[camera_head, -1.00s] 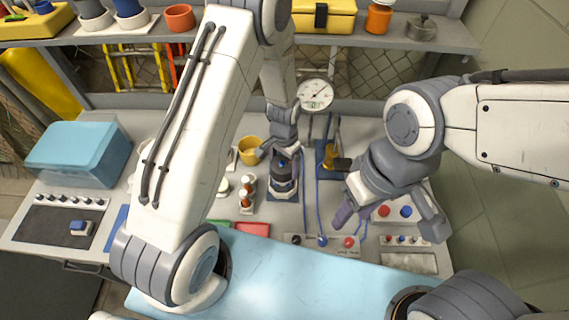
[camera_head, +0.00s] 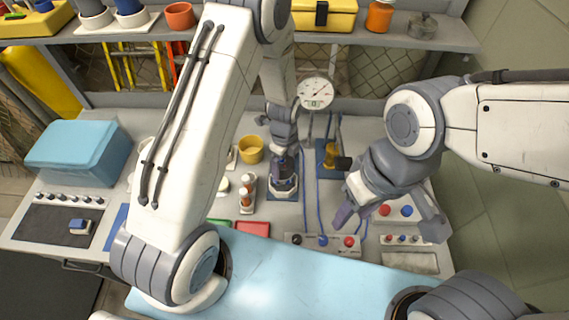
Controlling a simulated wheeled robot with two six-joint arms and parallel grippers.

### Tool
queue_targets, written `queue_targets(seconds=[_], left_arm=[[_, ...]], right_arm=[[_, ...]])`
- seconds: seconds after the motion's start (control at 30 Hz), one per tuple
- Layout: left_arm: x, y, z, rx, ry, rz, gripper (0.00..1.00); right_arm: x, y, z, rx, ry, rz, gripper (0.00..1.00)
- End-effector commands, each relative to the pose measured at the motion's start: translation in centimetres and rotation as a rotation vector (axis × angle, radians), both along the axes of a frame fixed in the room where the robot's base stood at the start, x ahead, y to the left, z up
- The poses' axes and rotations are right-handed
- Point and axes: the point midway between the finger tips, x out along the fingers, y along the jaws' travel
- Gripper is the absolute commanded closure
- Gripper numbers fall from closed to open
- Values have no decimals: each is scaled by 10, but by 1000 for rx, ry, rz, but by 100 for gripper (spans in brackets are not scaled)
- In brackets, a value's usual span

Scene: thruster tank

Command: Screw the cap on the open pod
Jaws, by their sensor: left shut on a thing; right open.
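The pod (camera_head: 284,184), a dark cylinder with a pale ring, stands upright on a small blue base in the middle of the bench. My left gripper (camera_head: 285,162) points down over it and is shut on a dark cap with a bit of blue at the pod's top. The fingers hide most of the cap, so I cannot tell how it sits on the pod. My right gripper (camera_head: 390,222) is open and empty to the right, above the front right of the bench.
A round gauge (camera_head: 315,92) stands behind the pod. A yellow cup (camera_head: 250,149) and small bottles (camera_head: 248,188) are to its left. A brass fitting (camera_head: 328,156) on a blue plate and blue cables are to its right. A button panel (camera_head: 322,243) lies in front.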

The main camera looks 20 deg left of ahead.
Motion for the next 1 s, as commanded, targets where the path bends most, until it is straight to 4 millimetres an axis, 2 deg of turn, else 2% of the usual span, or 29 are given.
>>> queue_targets(seconds=[0.03, 0.27, 0.3, 0.53, 0.67, 0.77, 1.0], left_arm=[[6, 0, 0, -2, -18, -20, 60], [7, -1, 0, -2, -19, -28, 60], [7, -1, 0, -2, -19, -28, 0], [5, -1, 1, -2, -14, -26, 0], [5, -1, 8, -2, -15, -26, 0], [6, -1, 21, -3, -17, -26, 0], [6, 0, 65, -3, -21, -26, 0]], right_arm=[[0, 0, -1, 0, 0, 0, 50], [0, 0, -1, 0, 0, 0, 50], [0, 0, -1, 0, 0, 0, 50], [0, 0, -1, 0, 0, -1, 50], [0, 0, -4, 0, 0, -1, 50], [0, 0, -10, 0, 0, -2, 50], [0, 0, -23, 0, 0, -4, 50]])
